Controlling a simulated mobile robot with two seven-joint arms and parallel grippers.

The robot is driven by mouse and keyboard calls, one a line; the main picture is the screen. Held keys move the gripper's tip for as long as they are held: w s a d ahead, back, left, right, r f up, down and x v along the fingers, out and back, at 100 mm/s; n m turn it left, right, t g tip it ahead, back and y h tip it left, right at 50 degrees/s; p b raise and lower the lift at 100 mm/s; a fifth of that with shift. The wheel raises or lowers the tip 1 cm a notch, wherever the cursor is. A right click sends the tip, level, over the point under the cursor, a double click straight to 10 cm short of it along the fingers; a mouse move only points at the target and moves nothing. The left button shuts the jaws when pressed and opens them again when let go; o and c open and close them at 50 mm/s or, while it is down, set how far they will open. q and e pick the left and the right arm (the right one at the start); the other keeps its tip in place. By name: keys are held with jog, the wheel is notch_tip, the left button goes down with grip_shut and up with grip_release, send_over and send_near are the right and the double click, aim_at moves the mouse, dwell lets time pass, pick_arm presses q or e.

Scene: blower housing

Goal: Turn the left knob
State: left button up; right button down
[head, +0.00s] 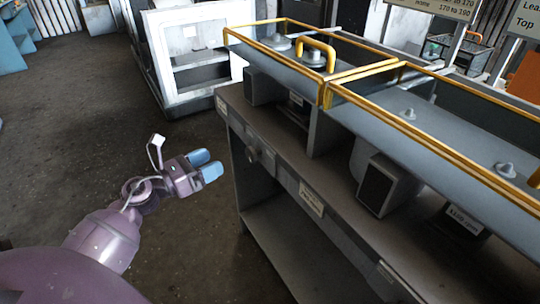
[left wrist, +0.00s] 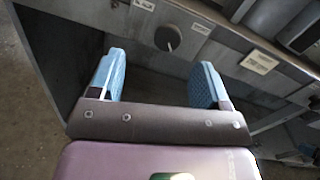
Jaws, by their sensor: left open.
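The left knob (head: 252,155) is a small round dark knob on the front face of the grey bench, near its left end. It also shows in the left wrist view as a round knob (left wrist: 168,37) with a pointer, beyond and between my fingertips. My left gripper (head: 207,165) has blue finger pads, is open and empty, and is a short way to the left of the knob in the head view. The fingers are apart from the knob. My right gripper is not in view.
The grey bench (head: 310,180) has small labels on its front and an open space below. Trays with yellow rails (head: 400,95) stand on top. A white cabinet (head: 190,60) stands behind. The floor (head: 70,130) to the left is clear.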

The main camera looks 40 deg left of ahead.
aim_at(249, 154)
pick_arm(q)
jog(key=w+d+m, duration=0.1)
jog(key=w, duration=0.2)
jog(key=w+d+m, duration=0.1)
jog(key=w+d, duration=0.1)
jog(key=w+d+f+m+g+h, duration=0.1)
jog(key=w+d, duration=0.1)
jog(key=w, duration=0.1)
jog(key=shift+w+m, duration=0.3)
jog(key=shift+w+d, duration=0.15)
jog(key=shift+w, duration=0.35)
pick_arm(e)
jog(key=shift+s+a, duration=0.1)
pick_arm(q)
jog(key=shift+c, duration=0.5)
jog(key=c, duration=0.8)
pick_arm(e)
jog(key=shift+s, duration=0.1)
